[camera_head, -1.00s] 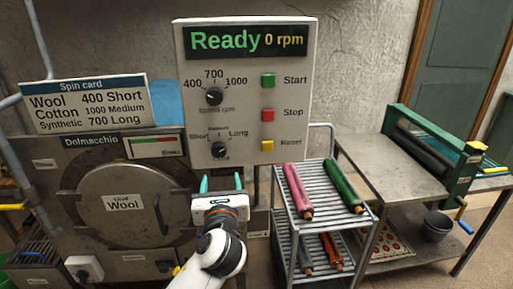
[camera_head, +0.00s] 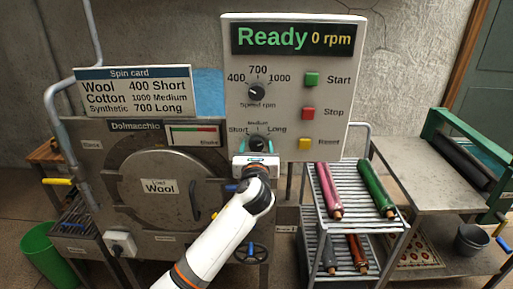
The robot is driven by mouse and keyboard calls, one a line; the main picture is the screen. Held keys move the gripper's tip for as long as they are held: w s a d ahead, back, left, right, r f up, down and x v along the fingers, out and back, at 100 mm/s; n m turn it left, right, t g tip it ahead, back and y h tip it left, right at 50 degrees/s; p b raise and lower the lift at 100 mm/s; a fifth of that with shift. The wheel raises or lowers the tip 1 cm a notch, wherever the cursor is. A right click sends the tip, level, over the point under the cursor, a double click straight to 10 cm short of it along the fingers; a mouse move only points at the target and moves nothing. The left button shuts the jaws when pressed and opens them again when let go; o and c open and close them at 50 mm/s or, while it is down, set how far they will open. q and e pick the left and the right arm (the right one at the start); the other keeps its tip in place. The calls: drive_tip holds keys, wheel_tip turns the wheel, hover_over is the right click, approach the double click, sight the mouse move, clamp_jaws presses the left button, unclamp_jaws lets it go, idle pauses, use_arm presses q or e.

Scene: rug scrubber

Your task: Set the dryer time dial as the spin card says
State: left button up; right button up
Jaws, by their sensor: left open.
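The control panel (camera_head: 240,125) shows "Ready 0 rpm" on its display. The time dial (camera_head: 257,143), marked Short, Medium and Long, is low on the panel and partly hidden by my gripper; I cannot tell where it points. My left gripper (camera_head: 257,146) is open, with its teal fingertips on either side of the dial; contact is unclear. The spin card (camera_head: 135,92) reads Wool 400 Short, Cotton 1000 Medium, Synthetic 700 Long. The load label (camera_head: 160,187) on the round door says Wool. My right gripper is out of view.
The speed dial (camera_head: 257,92) sits above the time dial. Start (camera_head: 312,79), Stop (camera_head: 308,113) and a yellow button (camera_head: 305,143) line the right side. A rack (camera_head: 318,190) with rolled rugs stands close at right of my arm.

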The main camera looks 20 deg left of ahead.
use_arm(q)
drive_tip(key=c, duration=1)
